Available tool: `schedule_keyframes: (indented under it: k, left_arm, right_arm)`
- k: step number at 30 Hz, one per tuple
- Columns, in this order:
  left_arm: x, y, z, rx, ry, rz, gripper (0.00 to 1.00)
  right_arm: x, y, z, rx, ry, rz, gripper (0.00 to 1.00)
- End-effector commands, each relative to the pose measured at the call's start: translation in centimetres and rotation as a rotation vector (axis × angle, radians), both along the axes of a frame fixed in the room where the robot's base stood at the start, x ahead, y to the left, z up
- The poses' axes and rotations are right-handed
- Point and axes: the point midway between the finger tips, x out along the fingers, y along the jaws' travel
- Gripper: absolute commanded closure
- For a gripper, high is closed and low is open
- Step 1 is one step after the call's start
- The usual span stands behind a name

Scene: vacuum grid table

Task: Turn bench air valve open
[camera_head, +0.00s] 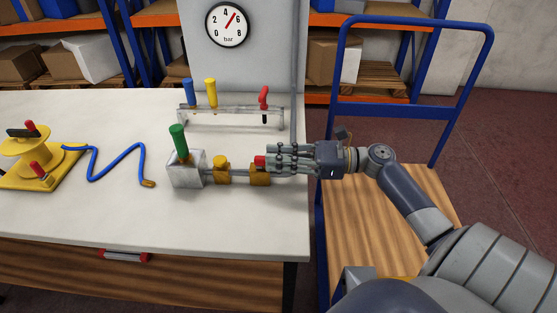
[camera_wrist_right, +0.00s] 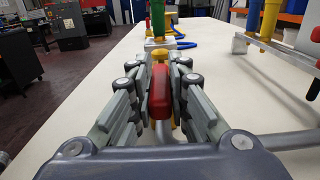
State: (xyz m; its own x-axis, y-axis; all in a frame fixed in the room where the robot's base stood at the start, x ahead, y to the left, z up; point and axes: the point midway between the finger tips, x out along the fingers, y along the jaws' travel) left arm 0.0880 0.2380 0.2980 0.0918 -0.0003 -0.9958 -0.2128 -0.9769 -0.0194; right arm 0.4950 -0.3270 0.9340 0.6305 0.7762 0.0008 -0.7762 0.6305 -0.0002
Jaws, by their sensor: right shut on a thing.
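The bench air valve has a brass-yellow body (camera_head: 259,178) on a short pipe on the white bench, with a red handle (camera_head: 260,161) on top. My right gripper (camera_head: 270,160) reaches in from the right, and its fingers are closed around the red handle. In the right wrist view the red handle (camera_wrist_right: 160,92) lies between the two fingers, pointing away along the gripper. The fingers hide part of the valve. My left gripper is in neither view.
A metal block (camera_head: 186,170) with a green lever (camera_head: 179,140) stands left of the valve. Behind is a rail (camera_head: 235,109) with blue, yellow and red handles. A blue hose (camera_head: 118,163) lies at left. A pressure gauge (camera_head: 227,24) hangs above. A blue trolley (camera_head: 410,111) stands at right.

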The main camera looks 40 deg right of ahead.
Motion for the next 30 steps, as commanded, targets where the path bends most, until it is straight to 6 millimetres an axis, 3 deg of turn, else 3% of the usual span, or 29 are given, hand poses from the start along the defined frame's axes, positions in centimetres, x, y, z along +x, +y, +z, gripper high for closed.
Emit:
schedule_keyframes:
  k: [14, 15, 18, 30]
  left_arm:
    - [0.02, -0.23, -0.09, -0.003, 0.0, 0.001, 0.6]
    - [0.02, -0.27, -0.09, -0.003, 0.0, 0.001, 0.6]
    - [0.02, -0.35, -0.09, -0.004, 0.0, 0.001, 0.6]
    - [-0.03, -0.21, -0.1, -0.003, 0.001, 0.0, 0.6]
  right_arm:
    - [0.05, 0.01, -0.03, -0.001, 0.0, 0.017, 1.0]
    - [0.05, 0.01, -0.02, -0.001, 0.0, 0.016, 0.82]
    - [0.04, 0.02, -0.03, -0.001, 0.001, 0.016, 0.63]
    - [-0.25, -0.4, -0.1, -0.001, 0.002, 0.015, 0.63]
